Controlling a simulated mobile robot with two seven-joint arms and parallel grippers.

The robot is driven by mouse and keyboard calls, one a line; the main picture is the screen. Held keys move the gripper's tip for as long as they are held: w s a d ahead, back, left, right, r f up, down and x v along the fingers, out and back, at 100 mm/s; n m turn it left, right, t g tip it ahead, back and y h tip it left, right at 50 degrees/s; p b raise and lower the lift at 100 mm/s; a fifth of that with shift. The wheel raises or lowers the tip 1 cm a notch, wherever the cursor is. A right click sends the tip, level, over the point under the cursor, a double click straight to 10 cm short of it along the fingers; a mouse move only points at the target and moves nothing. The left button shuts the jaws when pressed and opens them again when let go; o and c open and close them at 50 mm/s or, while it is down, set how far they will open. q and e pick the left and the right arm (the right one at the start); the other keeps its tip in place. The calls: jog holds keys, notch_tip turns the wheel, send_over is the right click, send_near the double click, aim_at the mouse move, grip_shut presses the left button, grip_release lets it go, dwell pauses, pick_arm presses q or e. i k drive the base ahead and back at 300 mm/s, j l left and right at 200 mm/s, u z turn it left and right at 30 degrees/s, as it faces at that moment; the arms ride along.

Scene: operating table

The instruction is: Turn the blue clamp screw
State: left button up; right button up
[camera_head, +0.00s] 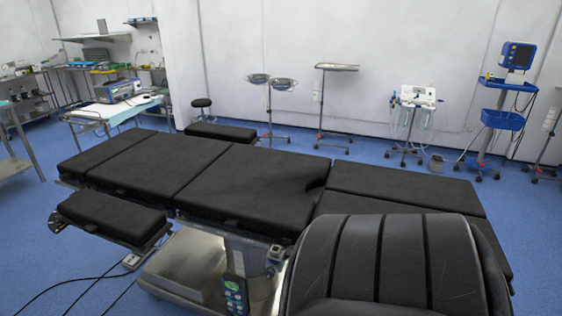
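The operating table (255,183) with black padded sections stretches across the middle of the view on a shiny metal base (190,268). A separate black arm board (115,215) sits along its near left side. Small metal fittings show on the near side, one (276,253) below the middle section and one (132,261) below the arm board. I cannot make out a blue clamp screw on any of them; it is hidden or too small to tell. Neither of my grippers is in view.
A black ribbed padded shape (390,262) fills the lower right and hides part of the table. A hand control (235,293) hangs at the base. Cables (75,281) lie on the blue floor at left. Carts and stands, including a blue monitor cart (502,119), line the back wall.

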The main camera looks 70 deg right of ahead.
aim_at(270, 272)
jog(key=l+z, duration=0.1)
jog(key=z, duration=0.4)
jog(key=l+z, duration=0.15)
jog(key=z, duration=0.35)
jog(key=l+z, duration=0.15)
jog(key=z, duration=0.3)
jog(key=k, duration=0.05)
